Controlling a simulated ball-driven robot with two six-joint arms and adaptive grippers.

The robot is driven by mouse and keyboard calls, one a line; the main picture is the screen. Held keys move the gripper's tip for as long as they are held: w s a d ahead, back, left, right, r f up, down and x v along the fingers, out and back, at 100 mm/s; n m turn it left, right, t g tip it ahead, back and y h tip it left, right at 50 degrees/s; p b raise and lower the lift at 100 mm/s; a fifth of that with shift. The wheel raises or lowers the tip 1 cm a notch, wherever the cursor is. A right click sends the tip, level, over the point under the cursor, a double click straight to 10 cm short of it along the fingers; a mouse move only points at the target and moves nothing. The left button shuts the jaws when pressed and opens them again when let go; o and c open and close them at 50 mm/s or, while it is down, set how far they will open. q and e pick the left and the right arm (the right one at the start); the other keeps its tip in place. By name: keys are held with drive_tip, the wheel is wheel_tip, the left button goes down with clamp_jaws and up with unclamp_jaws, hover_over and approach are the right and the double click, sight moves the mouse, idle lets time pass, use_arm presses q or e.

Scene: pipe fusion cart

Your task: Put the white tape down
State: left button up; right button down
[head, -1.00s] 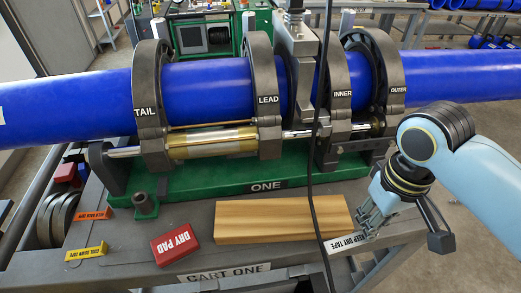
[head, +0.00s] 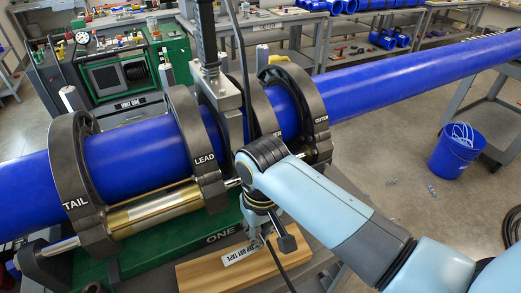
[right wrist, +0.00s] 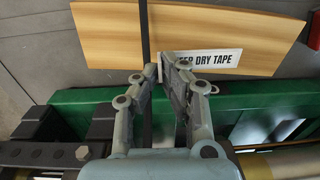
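The white tape (head: 243,254), a flat strip marked "KEEP DRY TAPE", lies across the view of the wooden block (head: 205,276). My right gripper (head: 262,243) is at the tape's right end in the head view. In the right wrist view the fingers (right wrist: 160,72) are closed on one end of the tape (right wrist: 208,61), whose first letters they hide. The tape is over the wooden block (right wrist: 225,30); I cannot tell whether it touches it. My left gripper is not in view.
The green base (head: 130,262) and the clamps holding the blue pipe (head: 140,150) stand just behind the block. A black cable (right wrist: 145,30) hangs close beside the gripper. A blue bucket (head: 455,150) stands on the floor at right.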

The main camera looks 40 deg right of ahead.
wheel_tip(320, 180, down, 4)
drive_tip(key=shift+r, duration=0.25)
drive_tip(key=shift+f, duration=0.15)
drive_tip(key=c, duration=1.5)
unclamp_jaws()
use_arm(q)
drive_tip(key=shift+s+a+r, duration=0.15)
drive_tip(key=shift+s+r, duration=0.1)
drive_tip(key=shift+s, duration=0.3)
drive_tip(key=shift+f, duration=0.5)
use_arm(e)
wheel_tip(320, 180, up, 12)
drive_tip(key=shift+d+r, duration=0.1)
